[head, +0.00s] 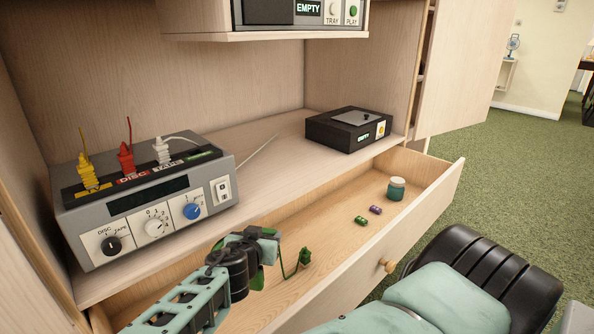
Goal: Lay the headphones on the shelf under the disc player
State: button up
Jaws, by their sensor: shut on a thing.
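My gripper (245,258) is over the open drawer, in front of the shelf's front edge. It is shut on what appear to be the green headphones (271,277), mostly hidden behind the gripper. A thin green cord with a green end piece (304,257) hangs to their right. The disc player (290,12), labelled EMPTY, TRAY and PLAY, sits on the upper board and is cut off by the top edge. The shelf (255,150) under it is bare in the middle, between a grey amplifier and a black box.
The grey amplifier (150,205), with yellow, red and white plugs, fills the shelf's left. The black box (340,133) stands at its right. The open drawer (345,262) holds a teal jar (396,189), a green cell (361,221) and a purple cell (375,210).

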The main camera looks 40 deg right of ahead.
aim_at(291, 177)
jog(key=i+l+z, duration=0.15)
jog(key=l, duration=1.15)
jog(key=k+l, duration=0.05)
